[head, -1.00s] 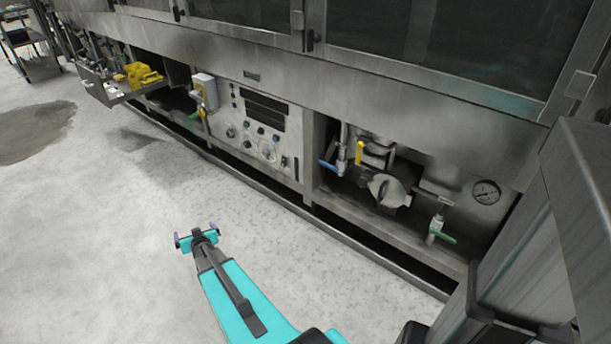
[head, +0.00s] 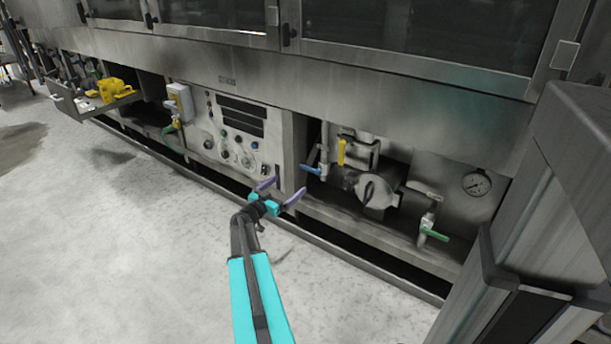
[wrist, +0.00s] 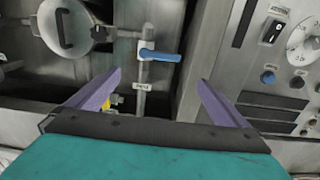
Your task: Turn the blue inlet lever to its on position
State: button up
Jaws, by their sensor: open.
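The blue inlet lever (head: 311,170) is on a vertical pipe in the open bay of the washer's front. In the head view it sticks out to the left of the pipe. In the wrist view the blue lever (wrist: 160,56) lies roughly crosswise to the pipe (wrist: 142,95), its free end to the right. My gripper (head: 284,188) is open and empty, below and left of the lever in the head view. In the wrist view its two purple fingers (wrist: 160,77) are spread, with the lever showing between and beyond their tips. They look apart from it.
A yellow handle (head: 341,152) and a round metal cover (head: 374,190) are close to the right of the lever. A green lever (head: 434,235) and a gauge (head: 477,183) are farther right. The control panel (head: 235,135) is on the left. The floor in front is clear.

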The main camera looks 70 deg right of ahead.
aim_at(309, 168)
dwell(0.3)
jog(key=b+x, duration=0.4)
jog(key=x, duration=0.8)
jog(key=shift+d+f, duration=0.1)
jog(key=shift+d, duration=0.25)
jog(key=shift+s+d, duration=0.15)
jog(key=shift+d, duration=0.4)
jog(key=c, duration=1.4)
jog(key=shift+s+a, duration=0.1)
jog(key=shift+a, duration=0.15)
jog(key=shift+c, duration=0.6)
jog(key=shift+d, duration=0.2)
